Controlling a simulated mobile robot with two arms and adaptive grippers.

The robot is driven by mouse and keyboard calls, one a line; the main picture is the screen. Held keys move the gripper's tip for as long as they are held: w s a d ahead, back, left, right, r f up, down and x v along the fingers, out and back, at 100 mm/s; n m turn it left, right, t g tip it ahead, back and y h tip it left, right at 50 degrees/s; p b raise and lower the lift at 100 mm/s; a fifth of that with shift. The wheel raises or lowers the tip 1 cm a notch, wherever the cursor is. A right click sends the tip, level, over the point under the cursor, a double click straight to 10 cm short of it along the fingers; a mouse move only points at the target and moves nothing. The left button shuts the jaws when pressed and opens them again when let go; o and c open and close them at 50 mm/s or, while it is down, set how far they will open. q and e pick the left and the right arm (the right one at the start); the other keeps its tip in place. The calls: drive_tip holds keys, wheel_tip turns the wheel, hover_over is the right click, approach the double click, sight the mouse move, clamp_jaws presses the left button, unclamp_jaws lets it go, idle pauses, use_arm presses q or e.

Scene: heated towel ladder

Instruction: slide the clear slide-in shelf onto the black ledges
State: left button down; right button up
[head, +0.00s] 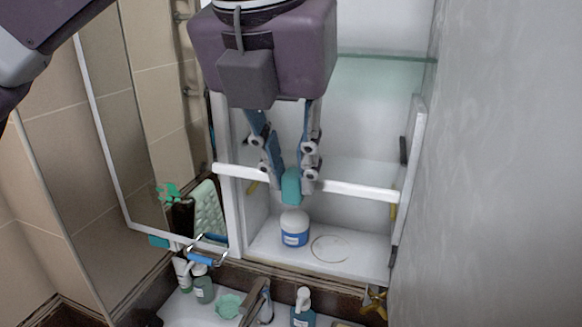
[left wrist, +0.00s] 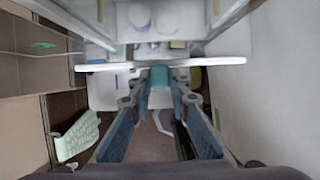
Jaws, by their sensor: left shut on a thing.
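The slide-in shelf shows mainly as a white front bar (head: 350,188) with a teal grip tab (head: 291,190) at its middle; its clear pane is hard to make out. My left gripper (head: 290,175) points down from above and is shut on the teal tab. The bar spans the opening of the white cabinet (head: 235,225), looking slightly tilted. In the left wrist view the bar (left wrist: 110,67) crosses beyond the fingers. A short black ledge (head: 403,150) shows on the cabinet's right side. The left ledge cannot be told apart behind my gripper. My right gripper is not in view.
A blue-and-white jar (head: 294,229) stands on the cabinet floor beside a ring mark (head: 331,249). A fixed glass shelf (head: 385,57) is higher up. A mirrored door (head: 140,130) stands open at left. Bottles and a tap (head: 257,298) are below. A grey wall closes the right.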

use_arm(q)
drive_tip(key=shift+b, duration=0.3)
idle(0.8)
